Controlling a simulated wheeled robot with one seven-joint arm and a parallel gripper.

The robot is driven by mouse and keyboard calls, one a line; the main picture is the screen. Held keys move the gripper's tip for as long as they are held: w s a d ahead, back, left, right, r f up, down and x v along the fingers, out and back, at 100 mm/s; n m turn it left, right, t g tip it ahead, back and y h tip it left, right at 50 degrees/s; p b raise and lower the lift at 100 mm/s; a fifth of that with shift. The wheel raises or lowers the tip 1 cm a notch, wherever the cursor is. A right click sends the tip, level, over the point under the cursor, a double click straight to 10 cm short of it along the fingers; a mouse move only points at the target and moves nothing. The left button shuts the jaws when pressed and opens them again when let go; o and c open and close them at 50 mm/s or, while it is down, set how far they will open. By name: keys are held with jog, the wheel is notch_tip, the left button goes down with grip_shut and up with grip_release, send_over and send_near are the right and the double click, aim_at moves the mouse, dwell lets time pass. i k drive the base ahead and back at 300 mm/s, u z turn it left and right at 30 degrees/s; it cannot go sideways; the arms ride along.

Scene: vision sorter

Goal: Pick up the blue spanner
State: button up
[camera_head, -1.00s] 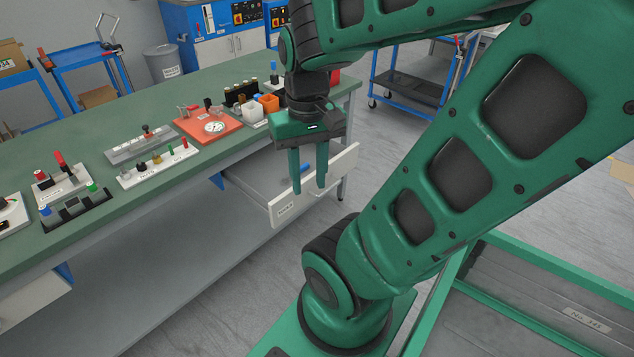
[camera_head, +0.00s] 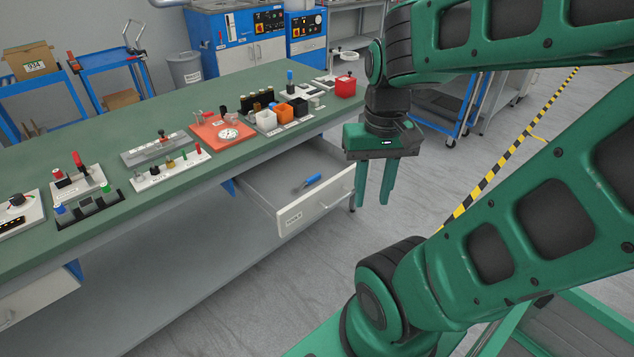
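A small tool with a blue handle (camera_head: 313,179) lies in the open drawer (camera_head: 270,190) under the bench; it looks like the blue spanner, but its grey end is too small to make out well. My gripper (camera_head: 374,199) hangs fingers down to the right of the drawer, apart from the tool. Its two green fingers are parted with nothing visible between them. The whole tool shows clear of the gripper.
The green bench top (camera_head: 250,90) overhangs the drawer's back. On it stand an orange tray (camera_head: 218,131), a red box (camera_head: 345,86) and several small fixtures. A blue cart (camera_head: 440,110) stands behind my arm. Open floor lies before the drawer.

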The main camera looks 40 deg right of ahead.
aim_at(316, 176)
jog(key=z, duration=0.05)
jog(key=i, duration=1)
jog(key=u, duration=0.05)
